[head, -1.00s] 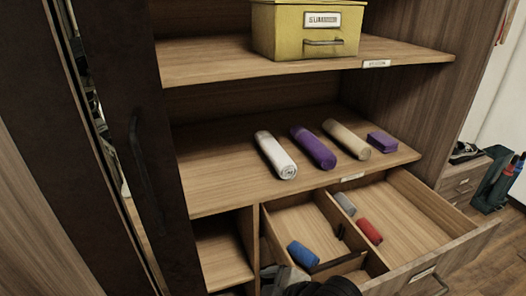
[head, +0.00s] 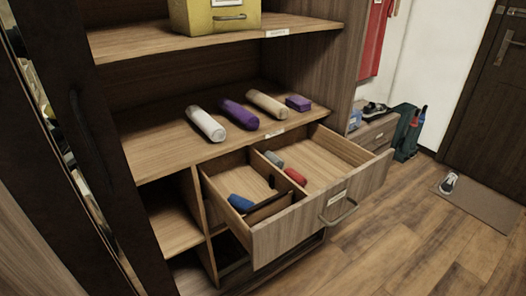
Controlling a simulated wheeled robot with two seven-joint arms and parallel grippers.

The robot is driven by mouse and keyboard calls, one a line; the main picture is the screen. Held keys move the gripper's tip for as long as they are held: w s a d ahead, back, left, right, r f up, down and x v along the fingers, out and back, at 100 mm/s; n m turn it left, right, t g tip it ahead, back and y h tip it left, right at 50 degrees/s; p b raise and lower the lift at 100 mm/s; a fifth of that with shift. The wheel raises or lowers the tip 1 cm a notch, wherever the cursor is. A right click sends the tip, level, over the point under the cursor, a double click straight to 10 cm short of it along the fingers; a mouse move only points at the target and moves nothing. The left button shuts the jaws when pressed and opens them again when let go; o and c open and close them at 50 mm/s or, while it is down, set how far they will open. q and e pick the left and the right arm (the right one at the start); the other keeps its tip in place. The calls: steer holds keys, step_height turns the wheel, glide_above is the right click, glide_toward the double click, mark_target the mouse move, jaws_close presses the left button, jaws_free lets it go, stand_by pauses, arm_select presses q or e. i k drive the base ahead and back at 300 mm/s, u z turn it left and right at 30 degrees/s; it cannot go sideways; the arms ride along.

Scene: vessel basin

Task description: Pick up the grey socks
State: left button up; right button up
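The grey socks, a small grey roll (head: 274,159), lie in the open drawer (head: 318,168), near its back and just right of the divider. A red roll (head: 295,176) lies in front of them in the same right-hand compartment. A blue roll (head: 241,202) lies in the left compartment. Neither of my grippers is in view, so I cannot see what they hold.
The shelf (head: 160,145) above the drawer holds a white roll (head: 207,124), a purple roll (head: 239,114), a beige roll (head: 267,103) and a small purple bundle (head: 298,103). A yellow box (head: 200,17) stands higher.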

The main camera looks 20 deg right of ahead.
mark_target(271, 156)
steer(key=k, duration=1.05)
steer(key=z, duration=0.8)
steer(key=i, duration=1.2)
steer(key=u, duration=0.55)
